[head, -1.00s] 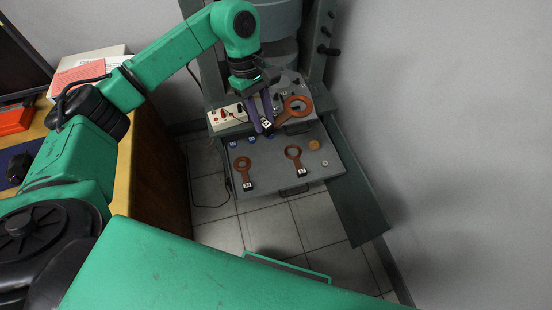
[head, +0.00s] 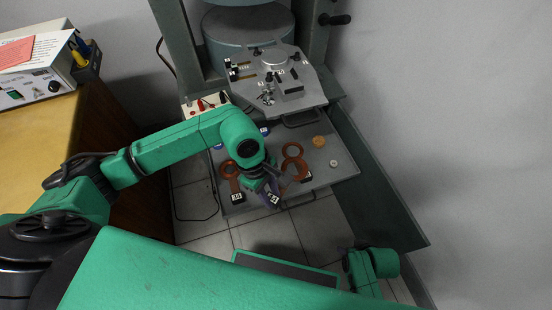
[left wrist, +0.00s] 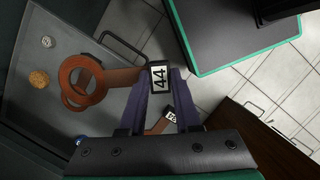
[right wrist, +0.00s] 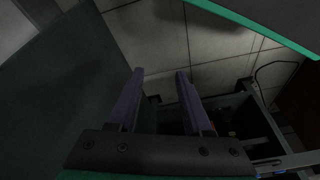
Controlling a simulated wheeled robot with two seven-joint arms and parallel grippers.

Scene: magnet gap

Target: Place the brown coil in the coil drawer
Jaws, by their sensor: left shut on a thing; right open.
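My left gripper (head: 271,193) is shut on the label end of a brown coil (left wrist: 82,79), with tag 44 (left wrist: 159,76) between the fingers. The held coil is over the grey open drawer (head: 333,174); I cannot tell whether it touches the floor of it. Its ring overlaps another brown coil (head: 293,150) lying in the drawer, whose ring (left wrist: 72,101) partly shows in the left wrist view. A third brown coil (head: 230,168) lies at the drawer's left, partly behind my gripper. My right gripper (right wrist: 159,72) is open and empty, away from the drawer.
The magnet's upper plate (head: 296,73) with small fittings stands behind the drawer. An orange disc (head: 319,142) and a white disc (head: 334,163) lie at the drawer's right. A grey side panel (head: 375,180) and the wall stand right. A wooden desk (head: 80,125) stands left.

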